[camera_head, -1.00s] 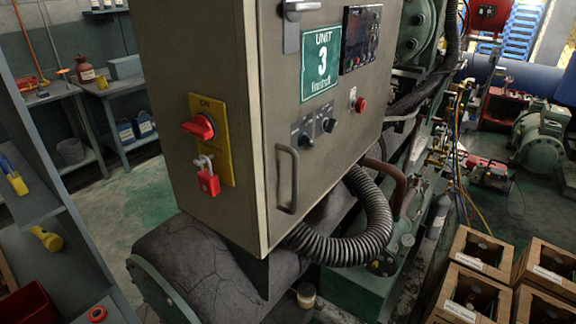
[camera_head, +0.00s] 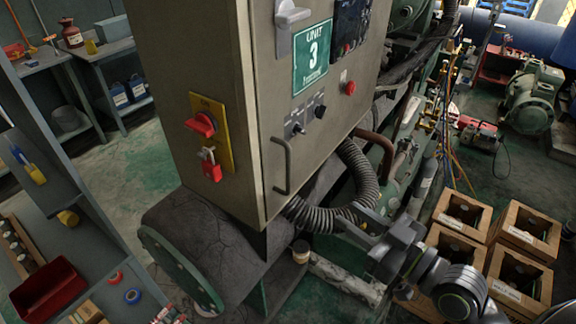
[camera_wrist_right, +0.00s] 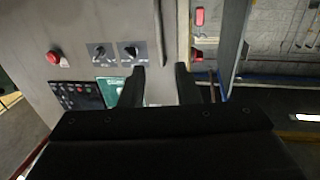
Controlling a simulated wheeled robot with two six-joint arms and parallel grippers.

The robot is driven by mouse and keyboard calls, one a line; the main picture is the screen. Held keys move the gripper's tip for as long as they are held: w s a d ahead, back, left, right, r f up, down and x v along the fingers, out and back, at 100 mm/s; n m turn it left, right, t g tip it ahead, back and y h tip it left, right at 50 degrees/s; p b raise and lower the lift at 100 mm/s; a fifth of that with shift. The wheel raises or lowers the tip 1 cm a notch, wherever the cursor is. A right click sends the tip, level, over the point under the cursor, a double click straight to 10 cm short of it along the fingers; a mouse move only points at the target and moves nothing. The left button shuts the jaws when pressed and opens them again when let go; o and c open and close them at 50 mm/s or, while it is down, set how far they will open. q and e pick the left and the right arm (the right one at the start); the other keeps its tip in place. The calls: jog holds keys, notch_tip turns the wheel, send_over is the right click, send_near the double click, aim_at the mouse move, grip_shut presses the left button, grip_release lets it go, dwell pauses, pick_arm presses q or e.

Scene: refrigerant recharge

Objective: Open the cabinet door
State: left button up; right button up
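The grey cabinet (camera_head: 225,80) has a closed front door (camera_head: 262,100) with a green "UNIT 3" sign (camera_head: 312,58). Its bar handle (camera_head: 289,168) is at the door's lower left, and a lever latch (camera_head: 290,14) is near the top. A red rotary switch (camera_head: 202,124) with a red padlock (camera_head: 210,165) is on the side. My right gripper (camera_head: 355,218) is right of the handle and apart from it in the head view. The right wrist view shows its fingers (camera_wrist_right: 161,84) open, with a thin upright bar, apparently the handle (camera_wrist_right: 158,30), beyond the gap. My left gripper is out of view.
A ribbed hose (camera_head: 352,175) curves below the cabinet, close to my right gripper. Wooden boxes (camera_head: 520,235) stand at the lower right. A shelf with a red bin (camera_head: 48,290) is at the lower left. Knobs (camera_head: 308,118) and a red button (camera_head: 349,88) project from the door.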

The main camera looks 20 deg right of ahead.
jog(key=w, duration=0.1)
jog(key=b, duration=0.4)
send_near(290, 174)
jog(key=x, duration=0.2)
jog(key=p+x, duration=0.2)
jog(key=x, duration=0.6)
jog(key=shift+w+a, duration=0.15)
jog(key=shift+w, duration=0.2)
grip_shut()
